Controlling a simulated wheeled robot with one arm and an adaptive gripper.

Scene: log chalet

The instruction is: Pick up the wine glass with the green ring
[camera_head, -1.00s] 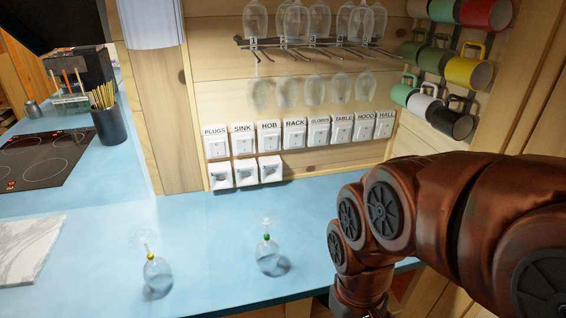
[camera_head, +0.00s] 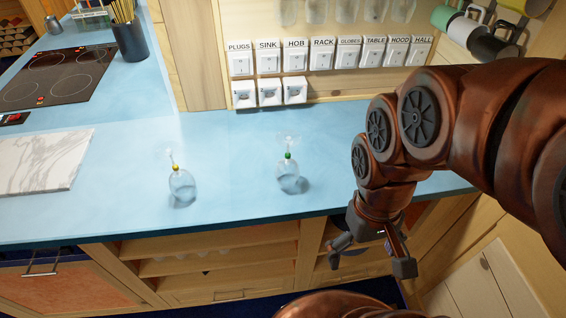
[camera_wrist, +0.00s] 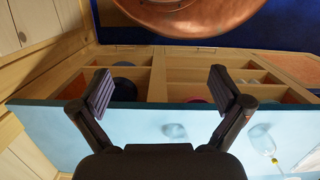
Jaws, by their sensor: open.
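The wine glass with the green ring (camera_head: 288,172) is on the blue counter (camera_head: 110,205), right of the other glass. It appears upside down, bowl down and foot up, with the green ring on its stem. In the wrist view, a clear bowl shape (camera_wrist: 175,131), probably this glass, shows just beyond my gripper; its ring is not visible there. My gripper (camera_head: 372,254) is open and empty, in front of the counter's front edge, to the right of and nearer than the glass. Its spread fingers (camera_wrist: 160,92) also show in the wrist view.
A similar glass with a yellow ring (camera_head: 182,184) stands to the left; it also shows in the wrist view (camera_wrist: 262,139). A marble board (camera_head: 40,160) and hob (camera_head: 55,78) lie further left. Labelled switches (camera_head: 295,58) line the back wall. Open shelves (camera_head: 210,265) are below the counter.

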